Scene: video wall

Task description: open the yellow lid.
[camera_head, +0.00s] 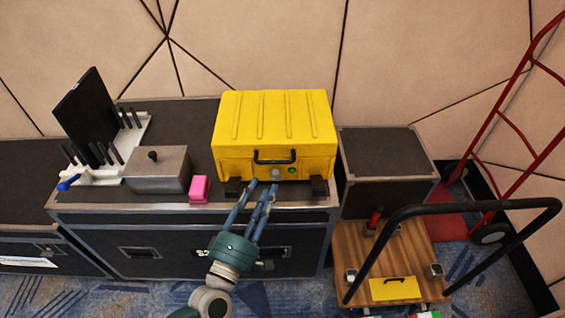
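A yellow case stands on a black, metal-edged road case. Its ribbed yellow lid (274,115) is down and shut. A black handle (274,157) is on the front, with a silver latch and a green dot below it. My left gripper (263,183) reaches up from below to the case's lower front. Its blue fingers are apart with nothing seen between them. The tips are just below the handle, near the latch; I cannot tell whether they touch the case. My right gripper is not in view.
Left of the case are a pink block (200,189), a grey metal box (157,170) with a black knob, and a white rack (133,135). At right are a wooden cart (410,248) with a black handle and a red hand truck (515,135).

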